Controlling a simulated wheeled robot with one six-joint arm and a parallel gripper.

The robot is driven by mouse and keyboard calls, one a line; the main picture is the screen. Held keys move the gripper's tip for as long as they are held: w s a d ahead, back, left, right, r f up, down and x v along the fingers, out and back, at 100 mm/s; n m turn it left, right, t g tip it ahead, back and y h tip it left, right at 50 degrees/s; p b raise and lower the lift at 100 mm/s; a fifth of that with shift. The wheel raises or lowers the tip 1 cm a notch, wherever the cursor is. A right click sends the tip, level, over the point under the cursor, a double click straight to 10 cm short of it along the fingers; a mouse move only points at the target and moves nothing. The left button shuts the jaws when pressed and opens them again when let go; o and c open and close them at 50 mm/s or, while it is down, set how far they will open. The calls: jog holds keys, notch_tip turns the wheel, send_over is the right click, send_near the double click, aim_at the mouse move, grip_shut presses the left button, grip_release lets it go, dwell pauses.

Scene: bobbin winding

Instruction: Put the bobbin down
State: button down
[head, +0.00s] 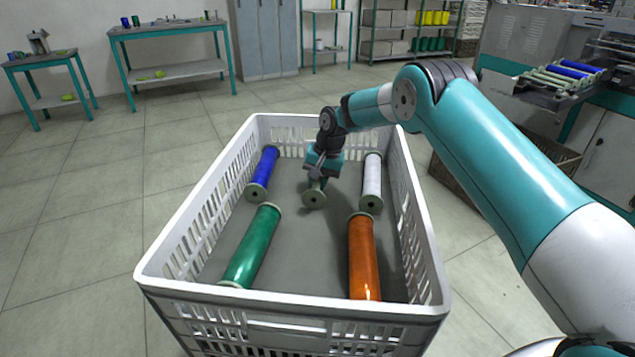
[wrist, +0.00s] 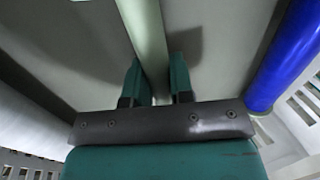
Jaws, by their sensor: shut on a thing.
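My gripper (head: 318,180) is inside the white crate (head: 290,313), pointing down. It is shut on a pale green bobbin (head: 314,198) with no coloured thread visible. In the wrist view the bare tube of this bobbin (wrist: 146,32) runs between the two teal fingers (wrist: 156,75). The bobbin lies lengthwise between the blue bobbin (head: 264,172) and the white bobbin (head: 372,180), apart from both. It is low over the crate's grey floor; I cannot tell whether it touches. My gripper hides its far part in the head view.
A green bobbin (head: 252,247) and an orange bobbin (head: 363,258) lie in the near half of the crate. Bare floor shows between them. The crate's slotted walls surround my gripper. A brown basket (head: 455,183) stands right of the crate.

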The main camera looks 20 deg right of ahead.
jog(key=c, duration=1)
grip_release()
jog(key=p+v, duration=0.2)
jog(key=v, duration=1)
jog(key=s+a+r+n, duration=0.2)
jog(key=s+a+r, duration=0.2)
jog(key=s+r, duration=0.3)
jog(key=s+a+r+n+y, duration=0.1)
jog(key=s+a+r+n, duration=0.2)
jog(key=s, duration=0.7)
jog(key=s+a+r+n, duration=0.1)
jog(key=s+r+n, duration=0.25)
jog(key=s, duration=0.75)
jog(key=s+f+n+g, duration=0.1)
jog(key=s+n, duration=0.2)
jog(key=s, duration=1.3)
jog(key=shift+d, duration=0.25)
